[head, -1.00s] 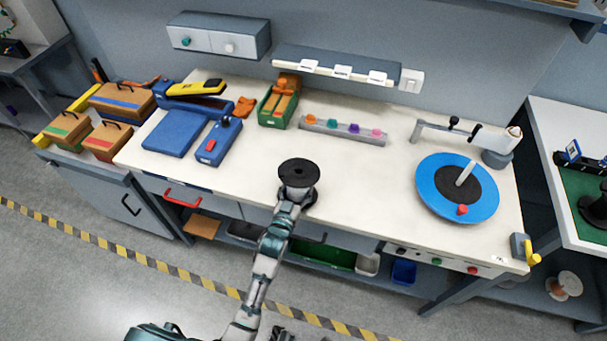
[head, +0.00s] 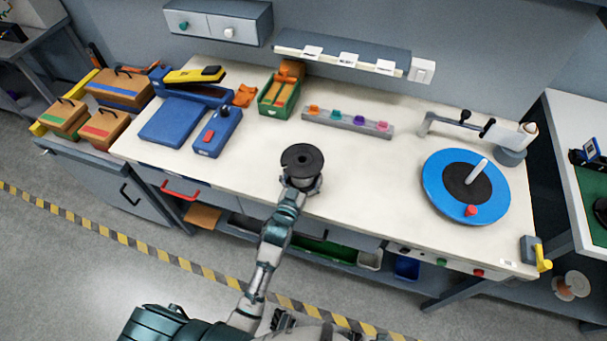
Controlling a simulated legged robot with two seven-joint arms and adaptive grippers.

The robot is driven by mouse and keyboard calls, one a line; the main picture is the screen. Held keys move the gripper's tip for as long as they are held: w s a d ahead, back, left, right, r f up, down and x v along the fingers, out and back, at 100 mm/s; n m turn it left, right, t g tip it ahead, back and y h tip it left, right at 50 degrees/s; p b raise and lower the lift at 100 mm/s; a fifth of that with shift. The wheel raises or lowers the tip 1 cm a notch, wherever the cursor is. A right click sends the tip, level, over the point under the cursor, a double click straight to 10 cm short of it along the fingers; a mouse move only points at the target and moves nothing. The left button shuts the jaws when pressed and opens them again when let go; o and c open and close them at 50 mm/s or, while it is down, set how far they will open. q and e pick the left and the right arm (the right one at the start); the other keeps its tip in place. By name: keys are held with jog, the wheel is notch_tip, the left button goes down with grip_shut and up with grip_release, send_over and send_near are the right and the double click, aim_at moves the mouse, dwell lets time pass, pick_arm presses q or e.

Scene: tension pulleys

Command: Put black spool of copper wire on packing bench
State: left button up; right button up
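A black spool (head: 302,157) with a round top flange and greyish winding is at the front middle of a white-topped bench (head: 375,182). My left gripper (head: 301,185) comes from the front side and its fingers close around the spool's lower part. The spool is upright, a little tilted. The fingers hide its base, so I cannot tell whether it touches the bench top. No label shows which bench is the packing bench. My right gripper is not in view.
A blue turntable (head: 437,192) with a post stands to the right. A strip of coloured pieces (head: 347,121), a green bin (head: 268,107) and blue devices (head: 172,124) stand behind and left. Bench top around the spool is clear. Another table (head: 565,135) stands at far right.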

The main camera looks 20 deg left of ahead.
pick_arm(q)
jog(key=shift+s, duration=0.2)
jog(key=s, duration=1.1)
jog(key=shift+s+a+r+p, duration=0.2)
jog(key=shift+s+a+p, duration=0.1)
jog(key=shift+s+a, duration=0.1)
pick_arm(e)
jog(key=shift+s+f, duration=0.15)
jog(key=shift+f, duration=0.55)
pick_arm(q)
jog(key=shift+a, duration=0.1)
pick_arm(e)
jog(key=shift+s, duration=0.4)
